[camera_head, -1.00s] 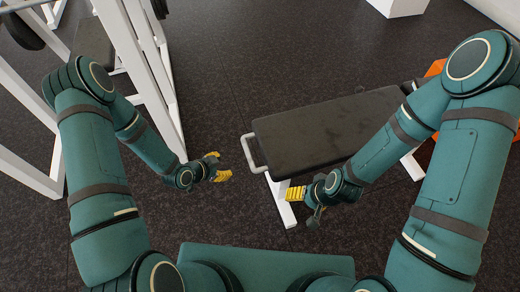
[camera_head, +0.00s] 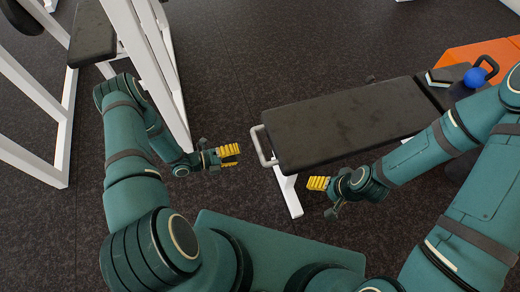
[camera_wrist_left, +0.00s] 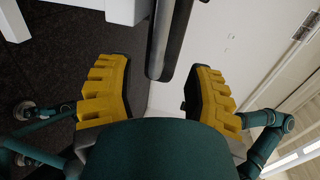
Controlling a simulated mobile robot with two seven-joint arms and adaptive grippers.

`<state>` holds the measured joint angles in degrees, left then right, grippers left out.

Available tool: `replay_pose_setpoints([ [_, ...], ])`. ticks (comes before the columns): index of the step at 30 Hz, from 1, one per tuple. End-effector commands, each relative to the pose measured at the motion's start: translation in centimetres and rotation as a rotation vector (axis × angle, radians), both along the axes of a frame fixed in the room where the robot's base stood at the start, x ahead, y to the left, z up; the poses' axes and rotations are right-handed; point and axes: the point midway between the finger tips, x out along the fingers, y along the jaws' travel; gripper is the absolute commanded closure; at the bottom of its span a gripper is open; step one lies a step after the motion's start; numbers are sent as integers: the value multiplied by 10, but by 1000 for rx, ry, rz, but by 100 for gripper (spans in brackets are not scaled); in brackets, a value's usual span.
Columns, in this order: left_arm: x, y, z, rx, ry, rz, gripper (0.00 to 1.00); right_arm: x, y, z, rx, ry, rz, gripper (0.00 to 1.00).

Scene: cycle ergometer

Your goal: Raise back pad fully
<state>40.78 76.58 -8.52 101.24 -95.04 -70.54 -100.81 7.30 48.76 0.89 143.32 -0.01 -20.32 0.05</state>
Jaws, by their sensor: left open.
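The black back pad (camera_head: 345,125) of a bench lies flat, or nearly so, right of centre in the head view. A light grey handle loop (camera_head: 263,147) sticks out from its near left end. My left gripper (camera_head: 232,155) is open and empty, just left of the handle and apart from it. In the left wrist view, its yellow fingers are spread (camera_wrist_left: 160,98), with a grey bar and a dark edge showing beyond the gap. My right gripper (camera_head: 318,183) is below the pad's near edge; its finger gap is unclear.
A white frame (camera_head: 150,60) with a black pad (camera_head: 92,35) stands to the left, close to my left arm. A blue round object (camera_head: 475,77) and an orange box (camera_head: 485,55) are at the far right. Dark floor (camera_head: 280,50) is clear behind the bench.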

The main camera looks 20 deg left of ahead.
Motion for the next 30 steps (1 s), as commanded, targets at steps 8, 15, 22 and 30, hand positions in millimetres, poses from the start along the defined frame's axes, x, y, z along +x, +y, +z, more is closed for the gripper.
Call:
replay_pose_setpoints([
  [8, 30, -46, -12, -1, 1, -2, 48, 1, 0, -7, -1, -4, 0, 27],
  [15, 47, -70, -18, 0, 2, 1, 48, 2, 0, -11, -1, -6, -1, 27],
  [22, 52, -77, -19, 1, 3, 1, 48, 3, 0, -12, -1, -7, -2, 27],
  [30, 52, -77, -19, 1, 3, 1, 66, 3, 0, -11, -1, -6, -1, 27],
])
